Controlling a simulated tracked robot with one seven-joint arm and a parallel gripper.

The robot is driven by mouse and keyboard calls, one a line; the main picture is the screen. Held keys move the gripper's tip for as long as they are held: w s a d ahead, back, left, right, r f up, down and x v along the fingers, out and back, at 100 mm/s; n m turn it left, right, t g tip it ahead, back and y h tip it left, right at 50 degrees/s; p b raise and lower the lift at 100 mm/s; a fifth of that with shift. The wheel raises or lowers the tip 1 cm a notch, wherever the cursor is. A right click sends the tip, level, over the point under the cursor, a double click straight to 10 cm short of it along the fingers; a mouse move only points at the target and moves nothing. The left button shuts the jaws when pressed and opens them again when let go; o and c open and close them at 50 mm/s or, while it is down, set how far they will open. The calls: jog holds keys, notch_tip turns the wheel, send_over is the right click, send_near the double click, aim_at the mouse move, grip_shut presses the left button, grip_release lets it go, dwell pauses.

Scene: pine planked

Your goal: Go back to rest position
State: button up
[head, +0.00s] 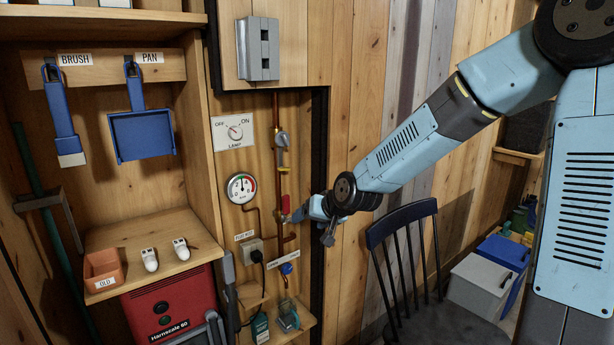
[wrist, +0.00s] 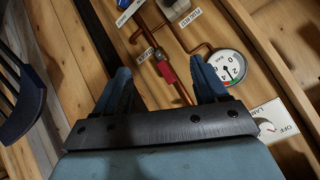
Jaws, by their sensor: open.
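My gripper (head: 310,222) is in front of the pipe panel in the head view, with my arm stretched out from the upper right. Its two blue fingers are apart in the wrist view (wrist: 160,66), with nothing held between them. A red valve handle (head: 285,203) on the copper pipe is just left of the gripper. It also shows in the wrist view (wrist: 168,72), beyond and between the fingertips. I cannot tell whether a finger touches it.
A round gauge (head: 241,188) and a lamp switch (head: 234,132) are on the panel to the left. A dark chair (head: 402,235) stands below my arm, with bins (head: 478,285) behind it. A shelf (head: 150,230) holds a terracotta box (head: 103,270).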

jog(key=s+d+r+h, duration=0.2)
jog(key=s+d+r, duration=0.2)
jog(key=s+d, duration=0.3)
jog(key=s+d+r+m+g+h, duration=0.1)
jog(key=s+d+r, duration=0.4)
jog(key=s, duration=0.8)
jog(key=s+d+r+g+h, duration=0.1)
jog(key=s+d+r+h, duration=0.2)
jog(key=s+d, duration=0.7)
jog(key=shift+v, duration=1)
